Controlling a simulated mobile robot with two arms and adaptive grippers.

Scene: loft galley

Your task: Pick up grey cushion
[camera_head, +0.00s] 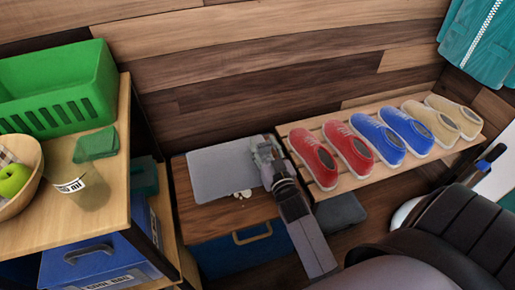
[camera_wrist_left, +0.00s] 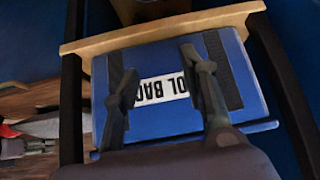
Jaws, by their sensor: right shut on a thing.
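The grey cushion (camera_head: 218,172) is a flat grey square on the low wooden cabinet in the head view. My right gripper (camera_head: 264,152) is at its right edge, shut on it; the fingers partly hide that edge. The cushion looks flat and close to the cabinet top; I cannot tell if it is clear of it. My left gripper (camera_wrist_left: 160,78) shows only in the left wrist view. Its two fingers are apart with nothing between them, in front of a blue box (camera_wrist_left: 165,117) with a white label.
A slatted rack (camera_head: 327,202) with red, blue and beige shoes (camera_head: 448,115) stands right of the cabinet (camera_head: 195,225). At left, a wooden shelf unit (camera_head: 30,238) holds a green basket (camera_head: 45,110), a bowl (camera_head: 30,190) with a green apple and a cup. A wooden wall closes the back.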

